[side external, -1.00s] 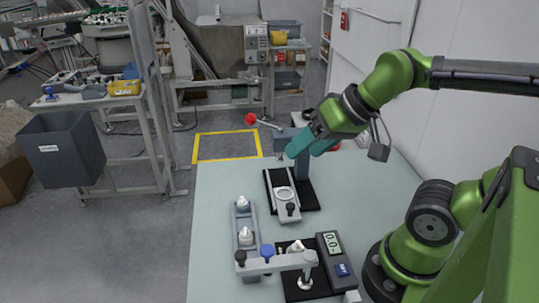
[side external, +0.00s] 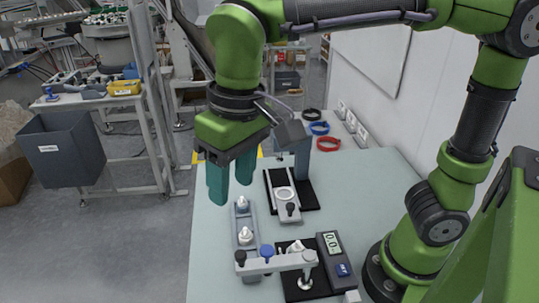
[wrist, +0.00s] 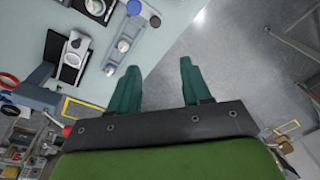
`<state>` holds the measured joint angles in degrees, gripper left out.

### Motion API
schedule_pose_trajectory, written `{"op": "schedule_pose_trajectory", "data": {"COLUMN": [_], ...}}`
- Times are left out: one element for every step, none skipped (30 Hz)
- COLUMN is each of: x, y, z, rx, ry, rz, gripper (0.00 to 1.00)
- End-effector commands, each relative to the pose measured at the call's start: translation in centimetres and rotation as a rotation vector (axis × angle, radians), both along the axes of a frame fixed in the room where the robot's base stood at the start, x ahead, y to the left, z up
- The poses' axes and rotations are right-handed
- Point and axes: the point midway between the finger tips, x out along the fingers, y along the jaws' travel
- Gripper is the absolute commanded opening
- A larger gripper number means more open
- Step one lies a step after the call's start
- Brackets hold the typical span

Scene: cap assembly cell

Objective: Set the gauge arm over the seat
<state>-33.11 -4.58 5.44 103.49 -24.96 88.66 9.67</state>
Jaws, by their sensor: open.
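The gauge stands at the near edge of the table, with a grey display unit (side external: 334,258) on a black base. Its grey gauge arm (side external: 283,263) reaches left from a metal post and carries a blue knob (side external: 267,251) and a black knob (side external: 240,257). The arm's left end overlaps the near end of the cap tray in the picture. A pale part (side external: 296,246) shows behind the arm; I cannot make out the seat clearly. My gripper (side external: 229,192) points down, open and empty, above the table's left edge, away from the gauge. Its fingers also show in the wrist view (wrist: 158,72).
A narrow grey tray (side external: 242,220) holds two white caps. A press with a black base (side external: 306,195) and sliding plate stands behind it. Red, blue and black rings (side external: 327,144) lie at the back right. The table's right side (side external: 370,200) is clear.

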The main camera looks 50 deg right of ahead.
Motion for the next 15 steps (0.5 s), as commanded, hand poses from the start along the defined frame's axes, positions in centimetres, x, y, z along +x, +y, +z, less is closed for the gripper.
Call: {"op": "schedule_pose_trajectory", "data": {"x": [0.0, -0.1, -0.1, -0.1, -0.3, -0.5, -0.6, -0.8, -0.9, -0.9, -0.9, -0.9, -0.9, -1.0, -1.0], "y": [1.1, 1.4, 1.5, 1.3, 1.2, 1.0, 0.9, 0.8, 0.8, 0.8, 0.8, 0.8, 0.7, 0.7, 0.7], "z": [0.6, 1.0, 1.6, 2.0, 2.3, 2.6, 2.6, 2.5, 2.2, 2.0, 1.8, 1.3, 0.8, 0.3, -0.4], "rx": [-0.027, -0.040, -0.052, -0.058, -0.061, -0.067, -0.070, -0.075, -0.078, -0.078, -0.077, -0.077, -0.078, -0.079, -0.078], "ry": [0.026, 0.039, 0.049, 0.055, 0.059, 0.068, 0.075, 0.083, 0.089, 0.092, 0.092, 0.093, 0.093, 0.093, 0.094], "rz": [-0.015, -0.034, -0.064, -0.089, -0.108, -0.128, -0.140, -0.150, -0.156, -0.159, -0.159, -0.159, -0.159, -0.158, -0.159], "gripper": [0.48, 0.48, 0.48, 0.48, 0.48, 0.48, 0.48, 0.48, 0.48, 0.48, 0.48, 0.48, 0.48, 0.48, 0.48]}}
